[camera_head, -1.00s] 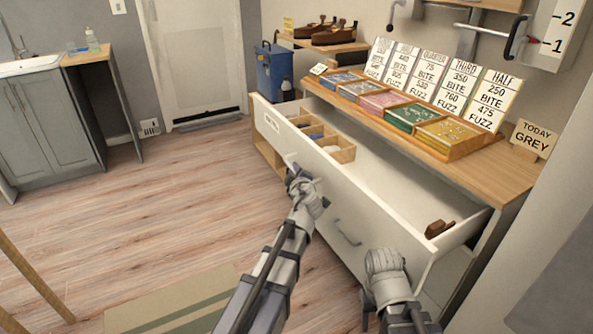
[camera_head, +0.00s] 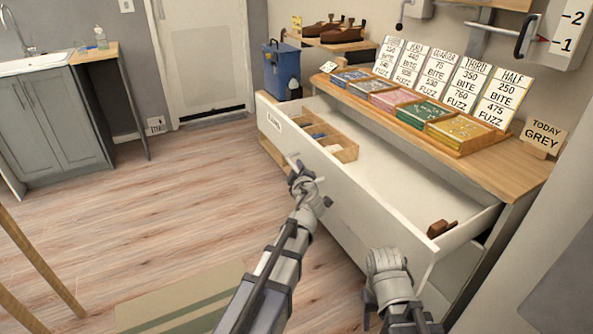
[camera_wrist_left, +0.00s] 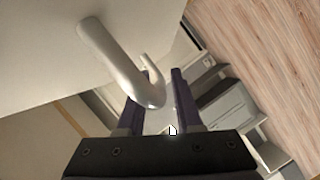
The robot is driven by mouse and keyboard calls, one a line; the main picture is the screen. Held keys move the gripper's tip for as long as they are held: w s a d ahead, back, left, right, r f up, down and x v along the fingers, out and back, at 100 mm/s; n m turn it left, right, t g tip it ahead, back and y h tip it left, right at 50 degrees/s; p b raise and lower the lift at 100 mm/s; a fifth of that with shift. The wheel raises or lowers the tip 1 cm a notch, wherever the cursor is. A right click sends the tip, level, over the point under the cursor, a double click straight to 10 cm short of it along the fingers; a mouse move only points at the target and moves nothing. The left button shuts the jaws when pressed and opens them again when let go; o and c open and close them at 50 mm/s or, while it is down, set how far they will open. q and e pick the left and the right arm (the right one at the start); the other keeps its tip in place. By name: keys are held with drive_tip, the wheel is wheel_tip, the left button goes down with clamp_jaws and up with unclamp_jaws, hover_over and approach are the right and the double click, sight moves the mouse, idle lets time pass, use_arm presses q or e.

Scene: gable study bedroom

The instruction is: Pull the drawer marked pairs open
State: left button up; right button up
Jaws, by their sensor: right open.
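The drawer (camera_head: 345,187) with a small label (camera_head: 273,121) stands well out of the wooden-topped cabinet; the label's writing is too small to read. My left gripper (camera_head: 294,165) is at the bar handle on the drawer's front. In the left wrist view the pale curved handle (camera_wrist_left: 122,62) passes between the fingers of my left gripper (camera_wrist_left: 158,100), which is shut on it. My right gripper (camera_head: 368,306) is low in front of the drawer's right end, open and apart from it; its fingers are mostly hidden behind its wrist.
The drawer holds a divided wooden tray (camera_head: 338,147) and a brown block (camera_head: 441,228). The cabinet top (camera_head: 490,165) carries a rack of coloured packs, price cards and a "TODAY GREY" sign (camera_head: 542,137). A blue bin (camera_head: 281,70) stands beyond.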

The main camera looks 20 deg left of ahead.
use_arm(q)
drive_tip(key=shift+o, duration=0.7)
drive_tip(key=shift+s, duration=0.1)
drive_tip(key=p+v, duration=0.1)
drive_tip(key=v, duration=0.6)
drive_tip(key=shift+s+d+p, duration=0.15)
drive_tip(key=shift+s+p, duration=0.05)
drive_tip(key=shift+p, duration=0.15)
